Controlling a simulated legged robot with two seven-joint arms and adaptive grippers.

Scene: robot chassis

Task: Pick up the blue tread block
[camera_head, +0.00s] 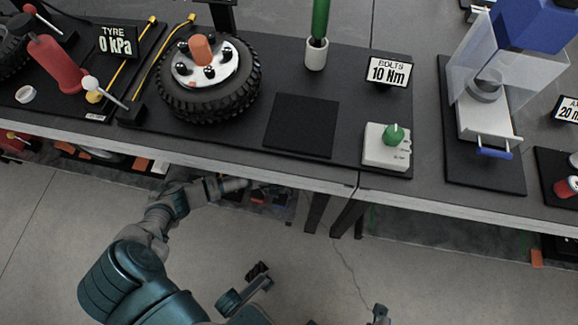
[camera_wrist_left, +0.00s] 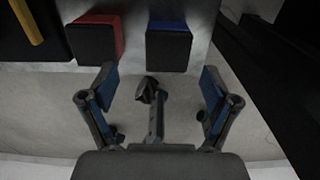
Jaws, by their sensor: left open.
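The blue tread block (camera_wrist_left: 168,46) is in the upper middle of the left wrist view, with a blue top and a dark tread face. It stands on a low grey surface. My left gripper (camera_wrist_left: 158,82) is open, its two fingers spread wide and apart from the block. The block lies beyond the fingertips, between their lines and slightly right of centre. In the head view my left arm reaches in under the bench edge, where the gripper and block are too small and shaded to make out clearly.
A red tread block (camera_wrist_left: 96,40) stands left of the blue one, with a gap between them. The bench (camera_head: 230,160) overhangs the low storage area. A tyre (camera_head: 208,85) and a dark mat (camera_head: 300,126) lie on top. Dark uprights stand at right in the wrist view.

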